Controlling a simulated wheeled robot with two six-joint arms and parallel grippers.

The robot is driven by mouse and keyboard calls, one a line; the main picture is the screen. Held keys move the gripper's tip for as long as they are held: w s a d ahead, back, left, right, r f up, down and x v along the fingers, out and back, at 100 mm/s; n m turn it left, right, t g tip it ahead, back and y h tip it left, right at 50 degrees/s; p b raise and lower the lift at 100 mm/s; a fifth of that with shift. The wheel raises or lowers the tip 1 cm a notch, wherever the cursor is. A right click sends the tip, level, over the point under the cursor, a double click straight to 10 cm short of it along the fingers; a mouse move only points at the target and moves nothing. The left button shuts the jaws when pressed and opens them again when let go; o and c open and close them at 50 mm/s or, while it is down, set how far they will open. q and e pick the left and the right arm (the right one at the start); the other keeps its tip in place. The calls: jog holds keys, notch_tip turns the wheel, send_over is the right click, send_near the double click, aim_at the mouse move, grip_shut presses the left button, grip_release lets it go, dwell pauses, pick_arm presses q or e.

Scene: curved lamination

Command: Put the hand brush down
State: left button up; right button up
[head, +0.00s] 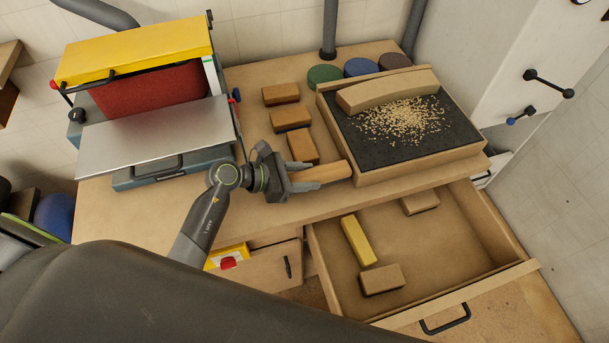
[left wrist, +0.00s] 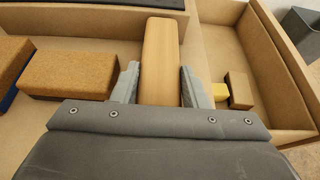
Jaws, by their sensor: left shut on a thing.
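My left gripper (head: 300,184) is shut on the hand brush (head: 325,171), a plain tan wooden piece, near the bench's front edge. The brush points right, its far end close to the left side of the wood-framed tray (head: 366,180). In the left wrist view the brush (left wrist: 164,50) lies lengthwise between the two grey fingers of the left gripper (left wrist: 160,76). No bristles show, and I cannot tell whether its underside touches the bench (head: 250,212). My right gripper is not in view.
Several brown blocks (head: 291,119) stand behind the gripper. The tray's dark bed holds pale shavings (head: 403,120) and a curved wooden piece (head: 388,90). A yellow-topped machine (head: 135,50) stands left. An open drawer (head: 440,240) below holds a yellow block (head: 357,240) and brown blocks.

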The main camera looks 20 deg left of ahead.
pick_arm(q)
jog(key=shift+f, duration=0.4)
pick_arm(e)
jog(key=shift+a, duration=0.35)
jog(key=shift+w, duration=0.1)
pick_arm(q)
jog(key=shift+f, duration=0.2)
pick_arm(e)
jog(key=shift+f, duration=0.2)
pick_arm(q)
jog(key=o, duration=1.1)
jog(key=shift+c, duration=0.2)
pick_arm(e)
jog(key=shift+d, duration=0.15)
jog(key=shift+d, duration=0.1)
